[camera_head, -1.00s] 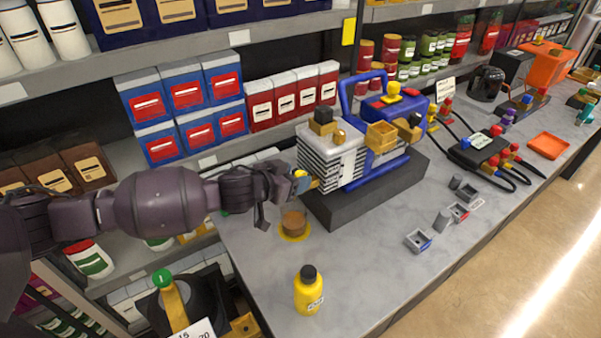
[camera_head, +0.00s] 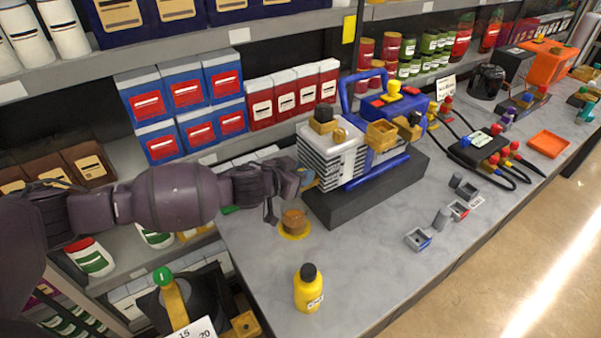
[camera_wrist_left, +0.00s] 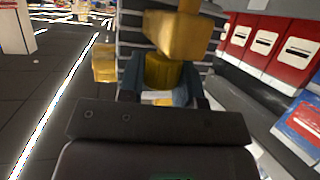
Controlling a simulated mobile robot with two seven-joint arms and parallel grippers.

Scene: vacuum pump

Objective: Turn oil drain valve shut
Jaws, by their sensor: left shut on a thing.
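The vacuum pump (camera_head: 335,150) stands on a dark block on the grey counter, with a finned grey body and a blue frame. My left gripper (camera_head: 306,180) is at the pump's left end, low on the finned side. In the left wrist view my left gripper (camera_wrist_left: 160,85) is shut on a brass-yellow fitting, the oil drain valve (camera_wrist_left: 163,70), between its blue-grey fingertips. Another brass part (camera_wrist_left: 180,35) sits just above it. The head view largely hides the valve behind the gripper. My right gripper is not in view.
A brown cup (camera_head: 294,222) on a yellow ring stands below the gripper. A yellow bottle (camera_head: 309,290) stands near the counter's front. Shelves with blue boxes (camera_head: 185,90) and red boxes (camera_head: 290,97) are close behind. Counter between cup and small grey parts is clear.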

